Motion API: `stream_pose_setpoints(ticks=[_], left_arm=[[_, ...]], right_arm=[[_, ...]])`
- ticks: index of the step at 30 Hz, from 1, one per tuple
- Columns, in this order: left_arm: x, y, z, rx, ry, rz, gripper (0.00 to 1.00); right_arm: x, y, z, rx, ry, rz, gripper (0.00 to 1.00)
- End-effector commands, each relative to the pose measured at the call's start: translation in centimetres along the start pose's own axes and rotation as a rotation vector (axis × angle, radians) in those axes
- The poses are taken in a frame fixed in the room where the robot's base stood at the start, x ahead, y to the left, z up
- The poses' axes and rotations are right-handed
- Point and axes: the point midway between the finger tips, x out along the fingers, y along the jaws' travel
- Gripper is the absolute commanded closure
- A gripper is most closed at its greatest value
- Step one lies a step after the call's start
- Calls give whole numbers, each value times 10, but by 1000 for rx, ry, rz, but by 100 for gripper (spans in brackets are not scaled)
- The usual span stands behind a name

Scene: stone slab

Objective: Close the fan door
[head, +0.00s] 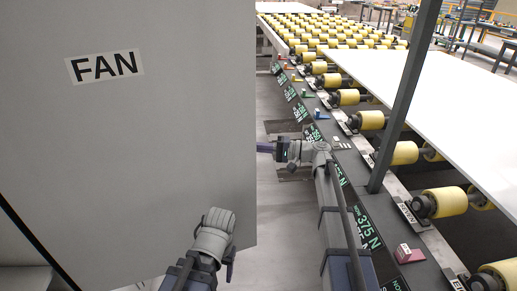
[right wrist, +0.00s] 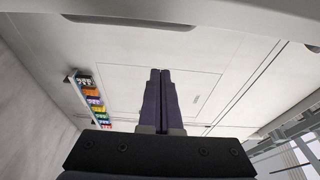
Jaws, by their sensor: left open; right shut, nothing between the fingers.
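The fan door is a large flat grey panel (head: 130,150) with a black-on-white FAN label (head: 104,66); it fills the left of the head view, with its free edge towards the middle. My left gripper (head: 230,259) is open, low in front of the door near its bottom right corner; its fingers are small and partly hidden. My right gripper (head: 265,147) is at the door's right edge, pointing left; its tips seem hidden behind the edge, and contact is unclear. In the right wrist view its fingers (right wrist: 160,100) are shut and empty, before a pale panelled surface.
A roller conveyor (head: 345,97) with yellow rollers and a white slab (head: 450,90) runs along the right. A dark post (head: 405,100) stands beside it. A red-and-white box (head: 408,254) sits on the conveyor's frame. Grey floor shows between door and conveyor.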

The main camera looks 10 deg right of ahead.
Motion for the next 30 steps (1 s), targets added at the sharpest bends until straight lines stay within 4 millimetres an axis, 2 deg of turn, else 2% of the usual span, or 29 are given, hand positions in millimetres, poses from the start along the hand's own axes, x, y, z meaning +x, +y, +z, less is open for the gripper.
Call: stream_pose_setpoints(ticks=[3, 8, 10, 15, 30], left_arm=[[0, 0, 0, 0, 0, 0, 39], [0, 0, 0, 0, 0, 0, 39], [0, 0, 0, 0, 0, 0, 39], [0, 0, 0, 0, 0, 0, 39], [0, 0, 0, 0, 0, 0, 39]], right_arm=[[27, 0, 0, 0, -3, 0, 100], [56, 0, 0, 0, -2, 0, 100], [48, 0, 16, 0, 1, 0, 100], [42, 0, 32, 0, 2, 0, 100], [39, 0, 38, 0, 1, 0, 100]])
